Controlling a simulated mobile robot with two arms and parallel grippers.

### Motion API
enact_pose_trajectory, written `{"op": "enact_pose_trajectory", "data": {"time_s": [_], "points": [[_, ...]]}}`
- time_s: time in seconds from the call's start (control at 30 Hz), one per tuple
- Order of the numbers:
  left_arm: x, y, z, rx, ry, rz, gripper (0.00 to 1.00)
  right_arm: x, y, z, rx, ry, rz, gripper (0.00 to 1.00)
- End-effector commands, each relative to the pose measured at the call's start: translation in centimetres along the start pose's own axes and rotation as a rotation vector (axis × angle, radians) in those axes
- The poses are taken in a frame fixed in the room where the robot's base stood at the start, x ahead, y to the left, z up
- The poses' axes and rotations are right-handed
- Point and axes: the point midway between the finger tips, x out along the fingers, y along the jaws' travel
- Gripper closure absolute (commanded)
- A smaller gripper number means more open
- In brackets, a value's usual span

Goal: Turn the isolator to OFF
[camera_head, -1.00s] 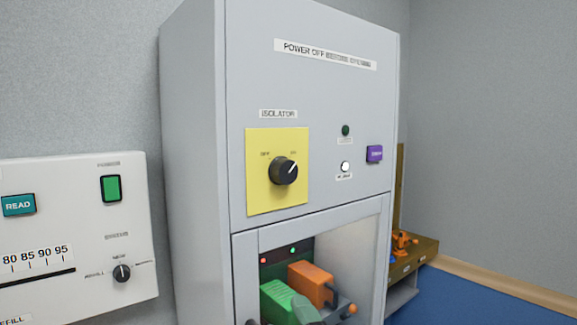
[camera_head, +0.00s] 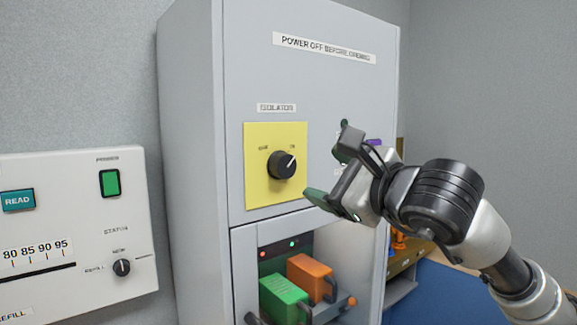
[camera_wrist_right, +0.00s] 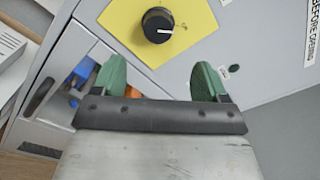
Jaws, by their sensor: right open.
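The isolator is a black round knob (camera_head: 282,164) on a yellow plate (camera_head: 256,186) on the grey cabinet front, below the ISOLATOR label (camera_head: 276,107). Its white pointer aims up and right, toward the ON mark. My right gripper (camera_head: 328,174) is open and empty, to the right of the knob and apart from it, with green-padded fingertips. In the right wrist view the knob (camera_wrist_right: 157,24) lies ahead, beyond and between the open fingers (camera_wrist_right: 160,78). My left gripper is not in view.
Below the plate, a cabinet window (camera_head: 238,255) shows a green block (camera_head: 283,298) and an orange block (camera_head: 309,278) with handles. A white panel (camera_head: 70,220) with a READ button and a smaller knob (camera_head: 121,267) stands at left. My right arm partly hides the indicators and purple button.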

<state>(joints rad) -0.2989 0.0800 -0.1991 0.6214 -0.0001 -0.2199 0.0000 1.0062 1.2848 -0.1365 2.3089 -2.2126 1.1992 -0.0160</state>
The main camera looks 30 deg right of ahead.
Motion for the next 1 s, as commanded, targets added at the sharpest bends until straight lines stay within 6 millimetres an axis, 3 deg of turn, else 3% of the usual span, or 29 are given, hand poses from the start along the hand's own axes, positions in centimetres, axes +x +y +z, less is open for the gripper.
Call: {"op": "enact_pose_trajectory", "data": {"time_s": [0.5, 0.7, 0.97, 1.0], "points": [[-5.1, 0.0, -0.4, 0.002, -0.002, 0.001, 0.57, 8.8, 0.0, 0.3, 0.005, -0.001, 0.009, 0.26], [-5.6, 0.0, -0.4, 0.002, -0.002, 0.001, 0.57, 10.2, 0.2, 0.1, 0.003, -0.002, 0.008, 0.26], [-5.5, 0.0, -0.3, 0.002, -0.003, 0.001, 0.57, 10.3, 0.3, 0.0, 0.002, -0.002, 0.008, 0.26], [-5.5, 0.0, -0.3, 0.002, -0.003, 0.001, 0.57, 10.3, 0.3, 0.0, 0.002, -0.002, 0.008, 0.31]]}}
